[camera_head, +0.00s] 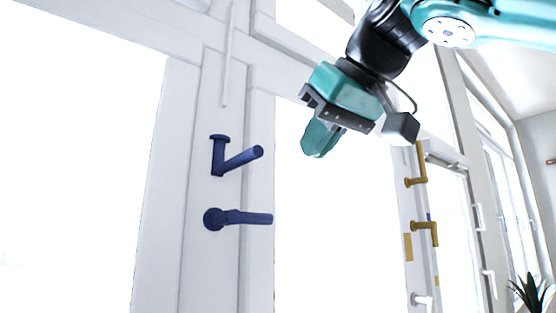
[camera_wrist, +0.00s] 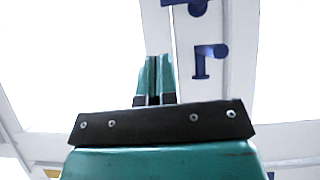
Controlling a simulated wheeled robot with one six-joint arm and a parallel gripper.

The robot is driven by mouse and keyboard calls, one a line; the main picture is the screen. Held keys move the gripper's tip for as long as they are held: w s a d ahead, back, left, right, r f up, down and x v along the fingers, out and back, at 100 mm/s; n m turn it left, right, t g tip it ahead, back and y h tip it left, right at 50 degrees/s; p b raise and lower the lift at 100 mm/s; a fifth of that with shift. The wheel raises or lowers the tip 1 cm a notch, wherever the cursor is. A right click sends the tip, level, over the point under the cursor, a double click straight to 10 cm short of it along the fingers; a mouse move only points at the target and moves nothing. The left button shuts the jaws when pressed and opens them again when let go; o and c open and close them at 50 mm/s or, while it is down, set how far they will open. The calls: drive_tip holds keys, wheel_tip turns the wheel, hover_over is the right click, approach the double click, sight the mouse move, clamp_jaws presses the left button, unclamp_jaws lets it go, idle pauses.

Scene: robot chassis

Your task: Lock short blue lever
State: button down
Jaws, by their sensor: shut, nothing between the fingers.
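Two dark blue levers are mounted on the white window frame in the head view. The upper blue lever (camera_head: 238,160) has its handle angled up to the right. The lower blue lever (camera_head: 245,217) has a round base and its handle points right, nearly level. I cannot tell for sure which is the short one. My gripper (camera_head: 318,140) is shut and empty, right of both levers and apart from them. In the wrist view my gripper's fingers (camera_wrist: 154,72) are together. One blue lever (camera_wrist: 208,54) shows right of them, and part of another sits at the top edge.
Yellow levers (camera_head: 420,168) are on another frame post to the right. A white handle (camera_head: 420,299) sits below them. A potted plant (camera_head: 529,293) stands at the lower right. The space between my gripper and the blue levers looks clear.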

sight(240, 219)
drive_tip(key=r, duration=0.2)
drive_tip(key=shift+s+r, duration=0.3)
drive_tip(key=shift+r, duration=0.1)
drive_tip(key=shift+f, duration=0.1)
drive_tip(key=s+f+b+x, duration=0.1)
drive_tip(key=b+x, duration=0.3)
drive_tip(key=x, duration=0.8)
drive_tip(key=shift+w+f, duration=0.2)
drive_tip(key=shift+f, duration=0.4)
drive_tip(key=shift+y+b, duration=0.3)
drive_tip(key=shift+b, duration=0.05)
